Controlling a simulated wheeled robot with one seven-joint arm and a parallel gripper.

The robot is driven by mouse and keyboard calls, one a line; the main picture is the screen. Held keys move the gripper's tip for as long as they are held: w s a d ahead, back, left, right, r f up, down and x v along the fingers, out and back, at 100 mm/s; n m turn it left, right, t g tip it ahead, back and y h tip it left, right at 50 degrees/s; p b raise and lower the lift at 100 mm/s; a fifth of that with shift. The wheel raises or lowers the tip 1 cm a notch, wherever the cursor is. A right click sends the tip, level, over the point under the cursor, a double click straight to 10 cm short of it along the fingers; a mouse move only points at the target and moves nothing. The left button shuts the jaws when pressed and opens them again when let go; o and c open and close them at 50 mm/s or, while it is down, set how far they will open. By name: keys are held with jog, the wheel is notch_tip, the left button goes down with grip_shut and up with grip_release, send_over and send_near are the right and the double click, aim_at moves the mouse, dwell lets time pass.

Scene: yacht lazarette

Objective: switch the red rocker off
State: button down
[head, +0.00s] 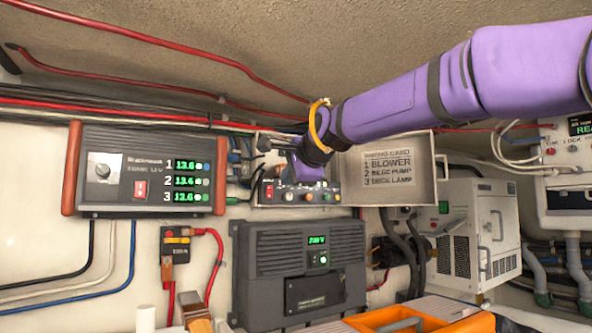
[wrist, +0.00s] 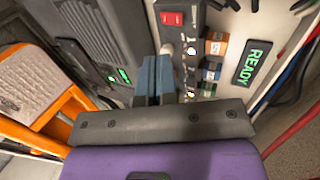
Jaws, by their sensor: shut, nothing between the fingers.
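A small dark switch panel (head: 300,195) sits in an open box on the wall, with a red rocker (head: 268,191) at its left end and a row of knobs. In the wrist view the red rocker (wrist: 172,18) is at the top of the panel, above the knobs. My gripper (wrist: 157,62) is shut and empty, its blue-grey fingers beside the knobs, below the rocker in that view and apart from it. In the head view my wrist hides part of the panel. Another red rocker (head: 141,188) is on the wall unit at left. I cannot tell either rocker's position.
The open box lid (head: 390,170) lists blower, bilge pump and deck lamp. A grey unit (head: 298,265) with a green display is below the panel. A white cabinet (head: 478,235) is at right. Cables run along the wall.

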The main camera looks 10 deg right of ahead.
aim_at(270, 186)
jog(key=x, duration=0.4)
jog(key=r+x, duration=0.1)
jog(key=x, duration=0.1)
jog(key=shift+w+a, duration=0.15)
jog(key=shift+w, duration=0.35)
jog(key=shift+w+a+r, duration=0.1)
jog(key=shift+w+a, duration=0.15)
jog(key=shift+w, duration=0.4)
jog(key=shift+w+a+r, duration=0.1)
jog(key=shift+w+r, duration=0.05)
jog(key=shift+w, duration=0.2)
jog(key=shift+r, duration=0.75)
